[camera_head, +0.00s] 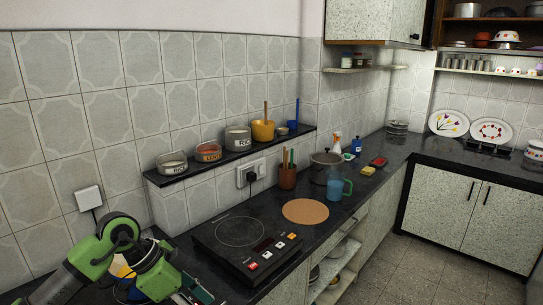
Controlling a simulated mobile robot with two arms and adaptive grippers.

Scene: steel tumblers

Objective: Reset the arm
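My green and grey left arm comes in at the lower left and bends down over the near end of the dark counter (212,218). My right arm and gripper are not in view. Several small steel tumblers (486,65) stand on the wall shelf at the upper right, far from my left arm.
A black cooktop (240,232) lies right of my arm. Partly hidden yellow and blue items (122,270) lie behind the arm. A raised ledge (215,165) holds bowls. A blue mug (335,188) and a pot (323,166) stand farther along. The floor at right is clear.

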